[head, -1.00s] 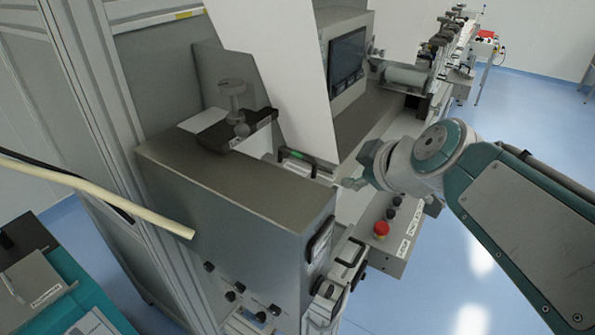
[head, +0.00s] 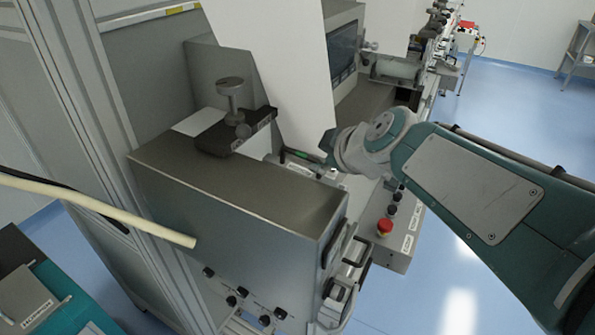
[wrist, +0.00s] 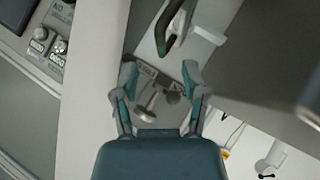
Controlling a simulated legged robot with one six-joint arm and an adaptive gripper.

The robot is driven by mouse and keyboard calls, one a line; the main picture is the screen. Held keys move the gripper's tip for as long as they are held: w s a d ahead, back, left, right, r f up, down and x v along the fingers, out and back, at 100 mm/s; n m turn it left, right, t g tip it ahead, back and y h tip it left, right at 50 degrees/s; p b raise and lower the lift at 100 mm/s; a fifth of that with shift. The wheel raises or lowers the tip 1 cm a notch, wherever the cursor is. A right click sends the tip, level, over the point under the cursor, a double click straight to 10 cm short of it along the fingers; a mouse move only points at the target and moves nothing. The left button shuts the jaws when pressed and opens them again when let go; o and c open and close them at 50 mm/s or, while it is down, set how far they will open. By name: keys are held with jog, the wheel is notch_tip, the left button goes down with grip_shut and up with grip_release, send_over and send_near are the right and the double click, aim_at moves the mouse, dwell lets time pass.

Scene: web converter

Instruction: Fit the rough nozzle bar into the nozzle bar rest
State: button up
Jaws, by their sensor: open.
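My gripper (head: 328,158) is open and empty. In the wrist view its two fingers (wrist: 160,75) are spread apart. The handle also shows in the wrist view (wrist: 166,30), beyond the fingertips.
A large grey housing (head: 240,195) stands in front. A white panel (head: 275,70) rises behind the block. A red button (head: 385,226) sits on a control box at right. A pale rod (head: 100,209) crosses at left. The blue floor (head: 500,110) is open at right.

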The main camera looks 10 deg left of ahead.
aim_at(303, 155)
jog(key=shift+x, duration=0.95)
jog(key=x, duration=0.2)
jog(key=a+x, duration=0.1)
jog(key=x, duration=0.1)
jog(key=shift+w+a, duration=0.1)
jog(key=shift+a, duration=0.1)
jog(key=shift+w+a+f, duration=0.15)
jog(key=shift+w+f, duration=0.1)
jog(key=shift+w, duration=0.05)
jog(key=shift+d, duration=0.2)
grip_shut()
jog(key=shift+a, duration=0.1)
